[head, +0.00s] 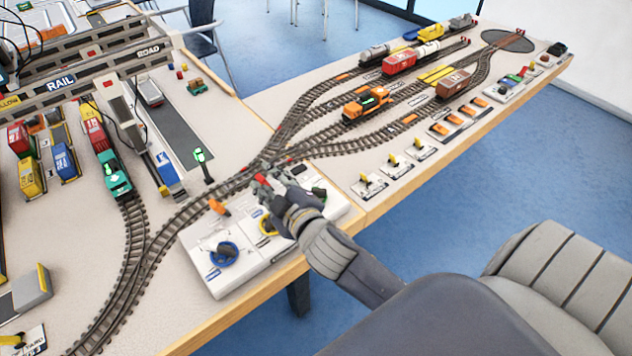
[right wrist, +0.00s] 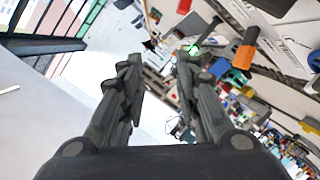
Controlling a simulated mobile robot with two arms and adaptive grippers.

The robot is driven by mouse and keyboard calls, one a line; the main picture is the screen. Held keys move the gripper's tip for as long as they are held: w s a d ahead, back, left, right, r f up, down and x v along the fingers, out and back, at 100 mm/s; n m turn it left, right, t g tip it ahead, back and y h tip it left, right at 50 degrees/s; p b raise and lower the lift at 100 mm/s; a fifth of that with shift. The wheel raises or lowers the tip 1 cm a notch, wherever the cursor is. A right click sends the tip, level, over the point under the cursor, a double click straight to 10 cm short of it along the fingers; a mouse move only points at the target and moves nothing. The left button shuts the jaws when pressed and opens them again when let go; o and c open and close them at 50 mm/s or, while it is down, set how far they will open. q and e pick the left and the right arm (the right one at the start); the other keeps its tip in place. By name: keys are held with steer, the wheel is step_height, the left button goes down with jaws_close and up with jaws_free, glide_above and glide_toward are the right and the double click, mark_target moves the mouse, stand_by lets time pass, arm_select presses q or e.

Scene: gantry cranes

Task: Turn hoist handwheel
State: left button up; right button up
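A white control panel (head: 225,281) lies at the near edge of the table. On it are a blue handwheel (head: 222,253) at the left and a yellow handwheel (head: 266,225) partly hidden by my right gripper. I cannot read which one is the hoist's. My right gripper (head: 279,184) is over the panel, beyond the yellow handwheel and close to a red control (head: 262,178); contact cannot be told. In the right wrist view my right gripper (right wrist: 160,78) has its fingers apart with nothing held between them. My left gripper is not in view.
An orange-handled lever (head: 218,207) stands on the panel; an orange handle also shows in the right wrist view (right wrist: 244,56). Model railway tracks (head: 150,252) run behind the panel. A grey gantry (head: 85,82) marked RAIL and ROAD spans the left side. Yellow switches (head: 370,183) sit to the right.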

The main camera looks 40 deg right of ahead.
steer(key=w+a+r+n+t+y, duration=0.2)
steer(key=a+r+n, duration=0.1)
steer(key=r, duration=0.2)
steer(key=w+a+r+n+t+y, duration=0.2)
steer(key=r+n, duration=0.2)
steer(key=r, duration=0.1)
steer(key=s+a+r+n+g+y, duration=0.1)
steer(key=a+r+n+g+y, duration=0.15)
steer(key=a+n+y, duration=0.35)
steer(key=a+r+n+g+y, duration=0.1)
steer(key=a+r+n+y, duration=0.3)
steer(key=n+y, duration=0.3)
steer(key=n+g+h, duration=1.6)
steer(key=n, duration=0.3)
glide_toward(315, 189)
step_height(315, 189, down, 9)
steer(key=shift+a+r+p, duration=0.15)
steer(key=shift+r+p, duration=0.05)
steer(key=shift+p, duration=0.65)
